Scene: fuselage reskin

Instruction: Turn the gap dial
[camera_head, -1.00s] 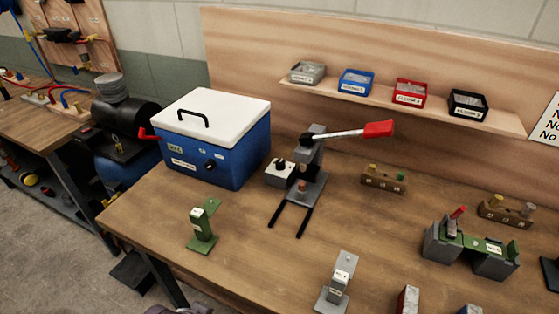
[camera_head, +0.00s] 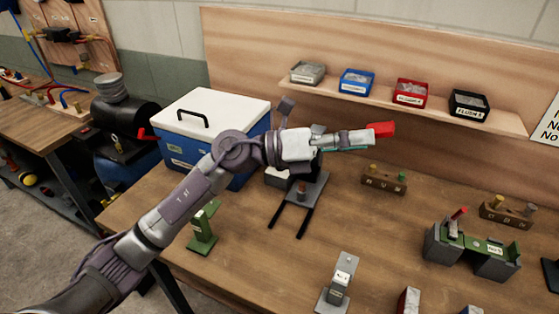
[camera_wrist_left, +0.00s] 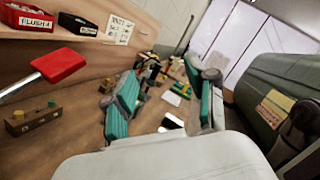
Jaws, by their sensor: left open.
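A grey hand press (camera_head: 313,186) with a red-handled lever (camera_head: 381,130) stands on the bench right of the blue box. Before the arm covered it, a small pale block with a black knob showed at its left side. Only a lower bit of that block (camera_head: 278,178) shows now; its knob is hidden behind my arm. I cannot read a label that names the gap dial. My left gripper (camera_head: 366,140) is over the press, near the lever's red end. Its teal fingers (camera_wrist_left: 160,75) are apart and empty in the left wrist view, where the red handle (camera_wrist_left: 60,64) shows at left.
A blue box with a white lid (camera_head: 222,108) stands left of the press, partly behind my arm. A green stand (camera_head: 202,233), a grey stand (camera_head: 339,283) and a grey-green fixture (camera_head: 471,247) stand on the bench. Bins (camera_head: 409,92) line the shelf behind.

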